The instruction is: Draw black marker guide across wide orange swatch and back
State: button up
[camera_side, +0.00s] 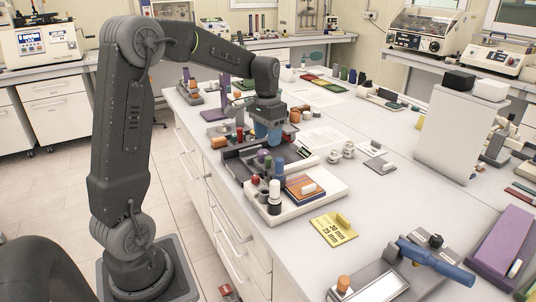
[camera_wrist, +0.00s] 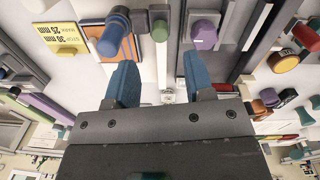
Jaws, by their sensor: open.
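My gripper (camera_side: 268,134) is over the middle of the bench, above a dark grey fixture, its blue fingers pointing down. In the wrist view its two fingers (camera_wrist: 160,78) are apart with nothing held between them. Orange also shows in the wrist view (camera_wrist: 127,46), partly behind a blue-capped cylinder.
Several coloured cylinders stand close together on the white tray (camera_side: 322,199), beside the swatch. A yellow card (camera_side: 330,234) with a raised grip lies to its right. Small metal cups (camera_side: 341,151) stand right of my gripper.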

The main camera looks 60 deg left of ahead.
aim_at(268, 157)
notch_tip(268, 157, down, 7)
jog(key=shift+d+r, duration=0.1)
jog(key=shift+r, duration=0.1)
grip_shut()
dwell(0.5)
